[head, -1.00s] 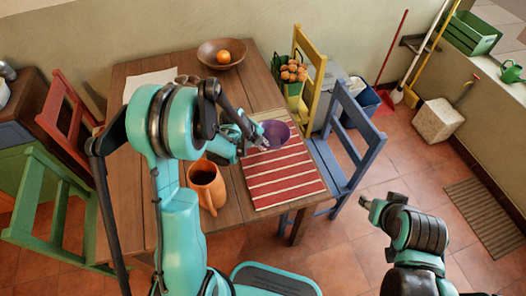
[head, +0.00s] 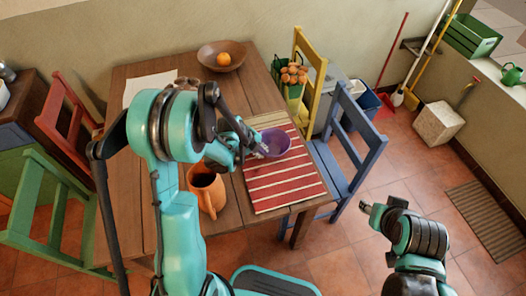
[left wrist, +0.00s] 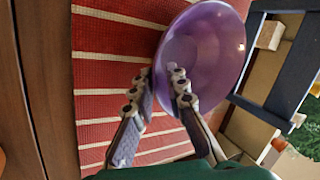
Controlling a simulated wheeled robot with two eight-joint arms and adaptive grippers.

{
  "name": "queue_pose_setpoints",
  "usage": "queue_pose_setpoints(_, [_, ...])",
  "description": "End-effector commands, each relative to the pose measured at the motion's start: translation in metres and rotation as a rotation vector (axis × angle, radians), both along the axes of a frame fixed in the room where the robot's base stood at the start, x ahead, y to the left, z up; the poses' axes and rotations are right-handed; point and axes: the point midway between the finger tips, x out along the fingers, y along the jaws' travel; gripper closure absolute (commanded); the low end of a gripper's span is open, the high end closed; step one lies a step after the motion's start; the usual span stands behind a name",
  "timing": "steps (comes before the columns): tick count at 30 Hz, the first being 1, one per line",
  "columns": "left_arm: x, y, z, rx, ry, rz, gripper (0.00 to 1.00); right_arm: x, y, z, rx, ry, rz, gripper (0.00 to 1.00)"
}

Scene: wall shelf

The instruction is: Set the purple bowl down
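The purple bowl (head: 275,143) is over the red-and-white striped mat (head: 283,187), near its back end, on the wooden table. My left gripper (head: 260,149) is at the bowl's left rim. In the left wrist view, my left gripper (left wrist: 160,72) has one finger inside the bowl (left wrist: 215,45) and one outside, with the rim between them; it looks shut on the rim. The bowl looks nearly level. I cannot tell whether its base touches the mat. My right gripper (head: 367,207) is off to the right over the floor, small and dark; its fingers are unclear.
An orange jug (head: 207,190) stands left of the mat, close to my left arm. A brown bowl (head: 221,54) with an orange fruit is at the back of the table. A blue chair (head: 345,150) and a yellow chair (head: 312,75) stand along the right edge.

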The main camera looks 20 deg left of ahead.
Motion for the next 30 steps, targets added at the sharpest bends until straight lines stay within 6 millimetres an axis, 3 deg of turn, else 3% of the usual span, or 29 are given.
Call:
queue_pose_setpoints(3, [-0.011, 0.007, 0.028, 0.000, 0.000, 0.002, 0.86, 0.000, 0.000, 0.013, 0.000, 0.000, 0.000, 0.60])
queue_pose_setpoints(9, [-0.028, 0.017, 0.065, -0.001, 0.001, 0.002, 0.86, 0.000, 0.000, 0.027, 0.000, 0.000, 0.000, 0.60])
queue_pose_setpoints(19, [-0.043, 0.022, 0.098, -0.016, 0.012, 0.058, 0.86, 0.000, 0.000, 0.035, 0.000, 0.000, 0.000, 0.60])
queue_pose_setpoints(23, [-0.061, 0.014, 0.127, -0.076, 0.051, 0.278, 0.86, 0.000, 0.000, 0.035, 0.000, 0.000, 0.000, 0.60])
queue_pose_setpoints(30, [-0.121, -0.003, 0.189, -0.304, 0.111, 0.931, 0.86, 0.000, 0.000, 0.034, 0.000, 0.000, 0.000, 0.60])
